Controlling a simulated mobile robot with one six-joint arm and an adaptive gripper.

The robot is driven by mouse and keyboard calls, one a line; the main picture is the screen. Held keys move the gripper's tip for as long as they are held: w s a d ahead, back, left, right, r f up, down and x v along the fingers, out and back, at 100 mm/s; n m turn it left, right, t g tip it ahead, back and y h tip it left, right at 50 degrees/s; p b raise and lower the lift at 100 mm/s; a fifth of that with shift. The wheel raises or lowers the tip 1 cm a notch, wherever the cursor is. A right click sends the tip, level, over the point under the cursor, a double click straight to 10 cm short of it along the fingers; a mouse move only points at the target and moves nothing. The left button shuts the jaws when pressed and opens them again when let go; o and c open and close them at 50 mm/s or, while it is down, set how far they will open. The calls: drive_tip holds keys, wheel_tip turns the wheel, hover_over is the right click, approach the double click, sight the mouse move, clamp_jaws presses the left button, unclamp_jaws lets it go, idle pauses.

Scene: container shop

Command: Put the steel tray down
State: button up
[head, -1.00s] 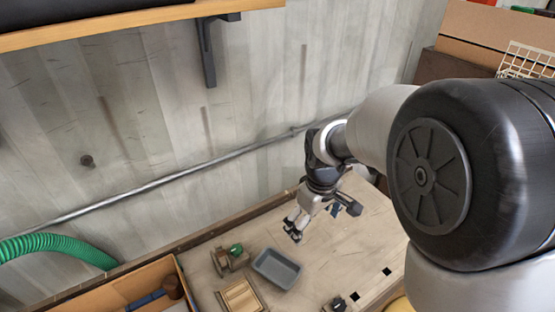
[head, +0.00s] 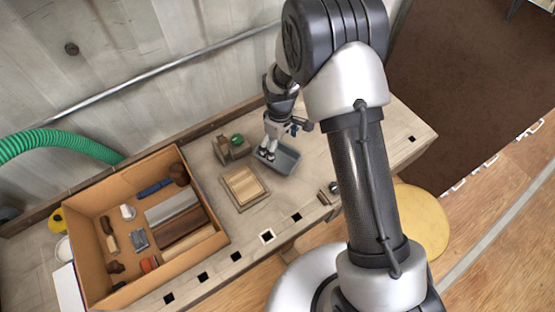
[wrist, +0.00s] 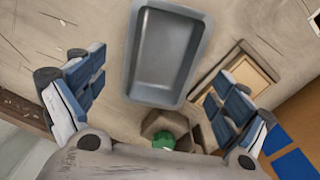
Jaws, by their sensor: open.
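The steel tray (head: 287,162) is a small grey rectangular tray, empty, lying upright on the wooden workbench (head: 312,176). It shows in full in the wrist view (wrist: 166,60), near the top middle. My gripper (head: 266,153) is at the tray's left end in the head view and hides part of it. In the wrist view, my gripper's blue-padded fingers (wrist: 160,85) are wide apart with nothing between them. The tray lies beyond the fingers, and I see no contact. The exact height of the fingers over the tray is hard to tell.
A wooden block holder with a green item (head: 237,143) stands left of the tray. A wooden framed box (head: 244,186) lies nearer. A large open cardboard box (head: 92,276) with tools and bars fills the left. A wall stands behind; the bench is clear to the right.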

sight(278, 160)
drive_tip(key=f, duration=0.2)
drive_tip(key=f+b, duration=0.1)
drive_tip(key=f, duration=0.1)
drive_tip(key=f+b, duration=0.1)
drive_tip(key=f, duration=0.1)
drive_tip(key=shift+a+f, duration=0.3)
drive_tip(key=shift+r, duration=0.1)
drive_tip(key=shift+c, duration=0.5)
drive_tip(key=c, duration=1.3)
